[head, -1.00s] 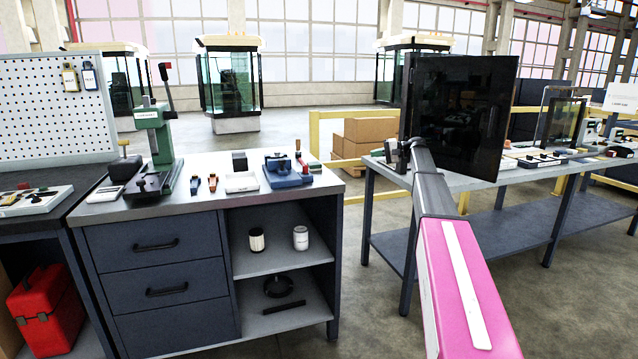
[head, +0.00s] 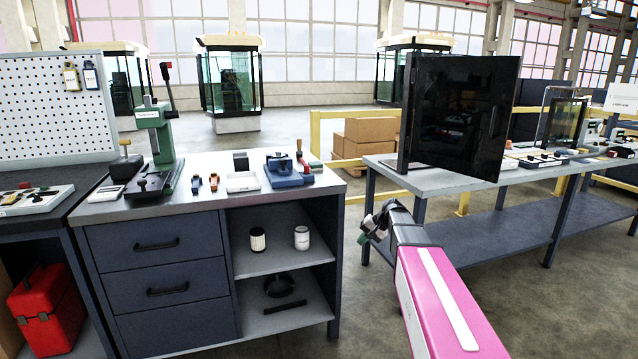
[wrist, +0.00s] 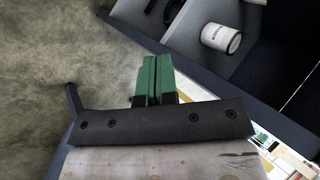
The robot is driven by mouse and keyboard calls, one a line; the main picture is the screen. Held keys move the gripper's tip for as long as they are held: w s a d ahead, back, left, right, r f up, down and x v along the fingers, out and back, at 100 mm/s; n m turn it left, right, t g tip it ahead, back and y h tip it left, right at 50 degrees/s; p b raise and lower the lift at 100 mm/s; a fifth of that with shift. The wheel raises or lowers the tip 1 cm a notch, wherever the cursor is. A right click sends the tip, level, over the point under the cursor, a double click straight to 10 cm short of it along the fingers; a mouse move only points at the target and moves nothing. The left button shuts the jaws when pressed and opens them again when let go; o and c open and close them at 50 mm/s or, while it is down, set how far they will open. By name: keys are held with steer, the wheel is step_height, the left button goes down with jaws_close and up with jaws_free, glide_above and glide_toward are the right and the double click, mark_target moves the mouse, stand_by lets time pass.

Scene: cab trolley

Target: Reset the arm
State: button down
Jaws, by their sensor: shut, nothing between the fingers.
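My gripper (head: 372,228) is at the end of my pink and grey arm, in the open gap between the workbench and the table to the right. It hangs over the floor, left of the table's near left legs, apart from both pieces of furniture. In the wrist view the two green fingers of my gripper (wrist: 151,78) lie side by side, pressed together with nothing between them. Concrete floor shows beyond the fingertips.
The workbench (head: 200,205) with drawers, open shelves and tools stands at left. A white can (head: 302,238) on its shelf also shows in the wrist view (wrist: 220,38). The right table (head: 440,178) carries a dark panelled cabinet (head: 460,110). Cardboard boxes (head: 368,135) stand behind.

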steer(key=s+d+f+n+h, duration=0.1)
steer(key=s+f+h, duration=0.2)
steer(key=s, duration=1)
steer(key=s+d+f+n+g+h, duration=0.1)
steer(key=s+f+h, duration=0.3)
steer(key=s+f, duration=0.4)
steer(key=s, duration=0.5)
steer(key=shift+d+f+n, duration=0.15)
steer(key=shift+f+n, duration=0.25)
steer(key=shift+s, duration=0.1)
